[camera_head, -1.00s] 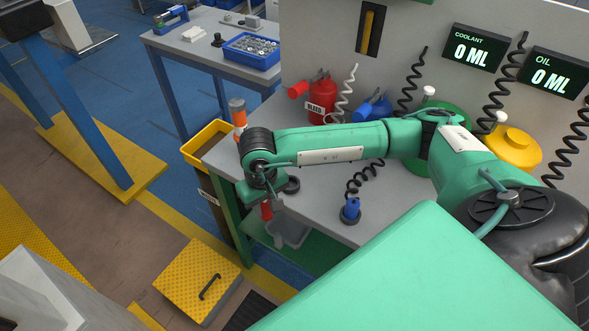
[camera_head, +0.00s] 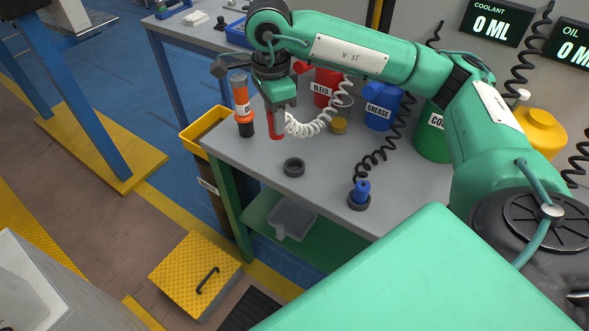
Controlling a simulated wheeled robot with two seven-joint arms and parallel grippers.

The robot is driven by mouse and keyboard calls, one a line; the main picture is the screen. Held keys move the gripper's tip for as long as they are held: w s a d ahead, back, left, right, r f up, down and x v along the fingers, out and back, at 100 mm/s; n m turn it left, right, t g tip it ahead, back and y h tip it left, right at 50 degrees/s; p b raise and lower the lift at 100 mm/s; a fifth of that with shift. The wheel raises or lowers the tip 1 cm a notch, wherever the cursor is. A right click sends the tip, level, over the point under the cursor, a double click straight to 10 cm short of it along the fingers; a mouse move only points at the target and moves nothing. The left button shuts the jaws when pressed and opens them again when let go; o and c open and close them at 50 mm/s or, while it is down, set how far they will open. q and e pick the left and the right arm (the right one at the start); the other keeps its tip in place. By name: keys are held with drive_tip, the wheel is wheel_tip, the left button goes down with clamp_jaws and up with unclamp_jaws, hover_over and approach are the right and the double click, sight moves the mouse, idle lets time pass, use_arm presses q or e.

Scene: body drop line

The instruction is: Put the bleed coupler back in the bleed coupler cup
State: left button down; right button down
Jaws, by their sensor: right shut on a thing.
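The bleed coupler (camera_head: 277,122) is a red cylinder with a coiled white hose running from it toward the red BLEED can. My right gripper (camera_head: 278,104) is shut on it and holds it pointing down, near the bench's left edge. An empty black ring-shaped cup (camera_head: 293,167), which looks like the bleed coupler cup, stands on the bench below and slightly right of the coupler, clearly apart from it. My left gripper is not in view.
A blue coupler (camera_head: 362,190) sits in a similar black cup on the grey bench (camera_head: 325,190). An orange and black bottle (camera_head: 242,105) stands close left of the held coupler. The BLEED can (camera_head: 325,86) and blue GREASE can (camera_head: 382,106) stand behind. Bench around the empty cup is clear.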

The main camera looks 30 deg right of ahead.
drive_tip(key=d+r+m, duration=0.3)
drive_tip(key=r+m, duration=0.2)
drive_tip(key=m, duration=1)
hover_over(293, 167)
drive_tip(key=s, duration=0.1)
drive_tip(key=f, duration=1.8)
drive_tip(key=shift+a+f, duration=0.2)
drive_tip(key=shift+f, duration=0.05)
drive_tip(key=shift+s, duration=0.1)
